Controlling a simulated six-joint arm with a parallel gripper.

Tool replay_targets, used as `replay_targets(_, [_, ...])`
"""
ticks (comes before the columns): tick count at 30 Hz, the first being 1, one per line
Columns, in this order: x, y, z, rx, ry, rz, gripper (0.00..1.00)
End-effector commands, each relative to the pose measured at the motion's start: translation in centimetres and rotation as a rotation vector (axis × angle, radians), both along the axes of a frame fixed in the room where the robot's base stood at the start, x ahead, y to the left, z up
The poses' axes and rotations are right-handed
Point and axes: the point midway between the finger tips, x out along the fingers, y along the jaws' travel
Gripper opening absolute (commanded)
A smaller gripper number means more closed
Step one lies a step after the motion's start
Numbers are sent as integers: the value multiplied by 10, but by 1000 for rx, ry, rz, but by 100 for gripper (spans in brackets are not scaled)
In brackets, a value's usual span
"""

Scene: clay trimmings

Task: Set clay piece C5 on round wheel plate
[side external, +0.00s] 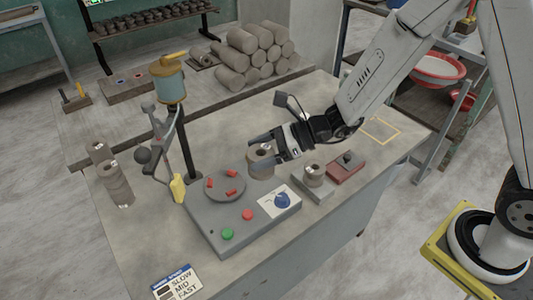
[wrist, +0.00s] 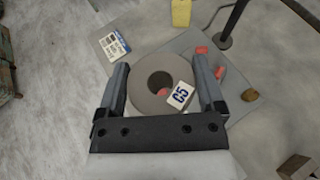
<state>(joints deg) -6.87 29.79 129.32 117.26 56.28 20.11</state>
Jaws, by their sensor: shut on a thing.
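Clay piece C5 (side external: 261,160) is a short grey-brown cylinder with a hole through it. In the wrist view it (wrist: 143,70) fills the space between the fingers, its white label facing me. My gripper (side external: 257,151) is shut on it, one finger on each side in the wrist view (wrist: 160,72). The round wheel plate (side external: 219,194) sits on the grey wheel base, with several red blocks on it. In the side view C5 is beside the plate, to its upper right. Its exact height cannot be told. In the wrist view C5 hides part of the plate area.
The wheel base (side external: 212,220) carries green and red buttons and a blue dial. A post with a blue-yellow canister (side external: 170,82) and jointed arm stands behind the plate. Clay cylinders (side external: 115,182) stand at left.

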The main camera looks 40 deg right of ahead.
Motion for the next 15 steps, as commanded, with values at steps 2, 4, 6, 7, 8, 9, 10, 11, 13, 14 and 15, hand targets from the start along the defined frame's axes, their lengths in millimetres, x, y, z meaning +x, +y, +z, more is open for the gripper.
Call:
replay_targets(2, [10, 4, -5, 0, -1, 0, 10])
replay_targets(4, [19, 7, -10, 0, 0, 1, 10])
replay_targets(6, [29, 11, -14, 0, 0, 1, 10])
replay_targets(7, [33, 12, -16, 0, -2, 2, 10])
replay_targets(8, [37, 13, -18, 1, -1, 1, 10])
replay_targets(9, [42, 15, -20, 1, -1, 1, 10])
replay_targets(10, [46, 16, -22, 1, -1, 1, 10])
replay_targets(11, [50, 18, -24, 1, -1, 1, 10])
replay_targets(13, [59, 21, -28, 1, -1, 1, 10])
replay_targets(14, [62, 22, -29, 0, -2, 1, 10])
replay_targets(15, [67, 24, -32, 0, 0, 1, 10])
